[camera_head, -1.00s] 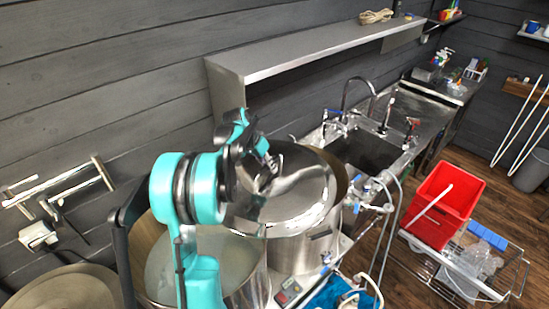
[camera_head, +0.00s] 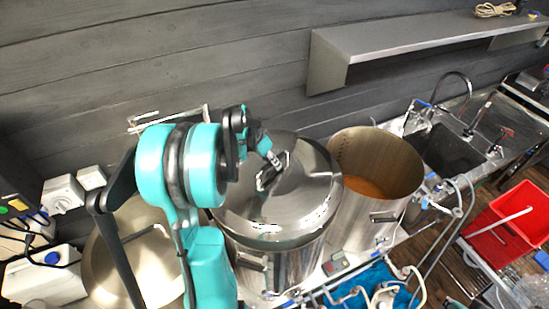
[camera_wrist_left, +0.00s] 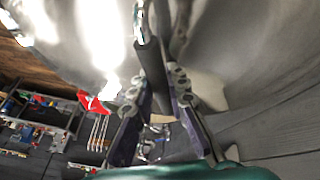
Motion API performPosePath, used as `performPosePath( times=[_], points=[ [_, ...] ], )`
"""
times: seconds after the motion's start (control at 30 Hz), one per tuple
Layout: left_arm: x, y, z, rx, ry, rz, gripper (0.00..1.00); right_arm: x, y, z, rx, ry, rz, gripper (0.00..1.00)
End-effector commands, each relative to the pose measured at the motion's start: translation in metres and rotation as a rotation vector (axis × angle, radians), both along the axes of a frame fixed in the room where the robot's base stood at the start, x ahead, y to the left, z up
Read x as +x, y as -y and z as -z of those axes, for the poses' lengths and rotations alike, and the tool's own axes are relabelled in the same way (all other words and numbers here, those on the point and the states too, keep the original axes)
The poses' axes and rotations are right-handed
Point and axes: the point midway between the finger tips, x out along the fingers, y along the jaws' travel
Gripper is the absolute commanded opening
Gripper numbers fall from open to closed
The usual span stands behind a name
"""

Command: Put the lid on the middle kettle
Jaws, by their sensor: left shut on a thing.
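The shiny domed steel lid (camera_head: 300,200) is over the middle kettle (camera_head: 285,268) and covers its mouth. I cannot tell whether it rests on the rim or hangs just above it. My left gripper (camera_head: 268,178) is shut on the lid's handle at the top of the dome. In the left wrist view the fingers (camera_wrist_left: 160,85) close around the dark handle (camera_wrist_left: 150,58), with the bright lid surface (camera_wrist_left: 75,40) behind. My arm hides part of the kettle's left side. My right gripper is not in view.
An open kettle (camera_head: 350,222) with orange-brown liquid stands close on the right. A broad metal vessel top (camera_head: 120,262) is at the left, partly behind my arm. A steel shelf (camera_head: 400,46) is on the wall.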

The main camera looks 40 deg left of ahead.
Motion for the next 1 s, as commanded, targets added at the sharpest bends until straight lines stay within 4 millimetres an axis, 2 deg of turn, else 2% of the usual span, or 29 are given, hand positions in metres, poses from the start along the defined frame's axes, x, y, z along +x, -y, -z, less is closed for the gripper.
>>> performPosePath(
  times=[0.27,0.8,1.0],
  points=[
    [0.000,0.000,0.014,-0.001,0.001,0.000,0.00,0.000,0.000,0.010,0.000,0.000,0.000,0.00],
    [0.000,0.000,0.069,-0.001,0.001,-0.001,0.00,0.000,0.000,0.048,0.000,0.000,0.000,0.00],
    [0.000,0.000,0.083,-0.001,0.001,-0.001,0.00,0.000,0.000,0.060,0.000,0.000,0.000,0.00]
  ],
)
